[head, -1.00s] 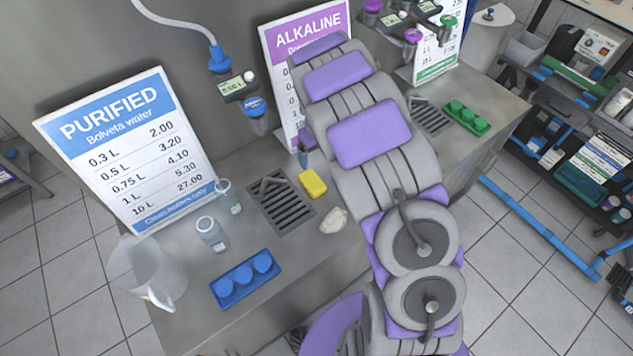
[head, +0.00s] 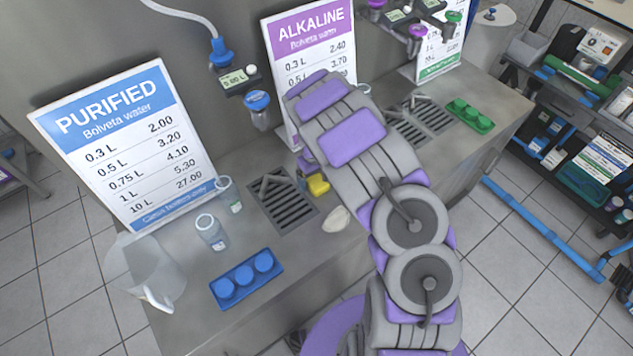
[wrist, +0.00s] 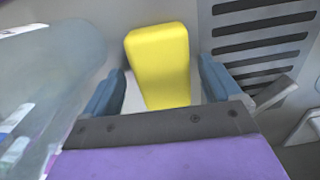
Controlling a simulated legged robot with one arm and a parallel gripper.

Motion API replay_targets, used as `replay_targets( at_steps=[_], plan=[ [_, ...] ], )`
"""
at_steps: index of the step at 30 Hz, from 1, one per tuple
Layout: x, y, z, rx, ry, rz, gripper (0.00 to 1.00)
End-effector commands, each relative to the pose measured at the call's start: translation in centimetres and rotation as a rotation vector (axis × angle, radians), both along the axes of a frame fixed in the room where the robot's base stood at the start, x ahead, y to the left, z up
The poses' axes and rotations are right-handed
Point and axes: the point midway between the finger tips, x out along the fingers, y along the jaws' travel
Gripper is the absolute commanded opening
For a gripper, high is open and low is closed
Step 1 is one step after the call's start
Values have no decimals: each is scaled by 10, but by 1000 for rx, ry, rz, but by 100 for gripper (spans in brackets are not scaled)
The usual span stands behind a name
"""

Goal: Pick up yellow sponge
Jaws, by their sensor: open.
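The yellow sponge (head: 318,185) lies on the metal counter, just right of the drain grate, partly hidden by my arm in the head view. In the wrist view the sponge (wrist: 160,65) stands out between the two blue fingers of my gripper (wrist: 163,88). The fingers are apart, one on each side of the sponge, with a gap visible on both sides. In the head view my gripper (head: 308,168) is mostly hidden behind my arm, with a small part showing close to the sponge.
A drain grate (head: 284,204) is left of the sponge, and a pale lump (head: 336,219) lies in front of it. The purple-headed price sign (head: 308,50) stands behind.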

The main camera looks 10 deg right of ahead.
Motion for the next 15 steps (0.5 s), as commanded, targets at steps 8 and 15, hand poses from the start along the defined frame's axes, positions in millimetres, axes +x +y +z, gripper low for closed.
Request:
replay_targets(
  at_steps=[8,15],
  plan=[
    [0,-5,-7,7,1,1,92],
    [0,-7,-7,9,0,0,69]
  ],
)
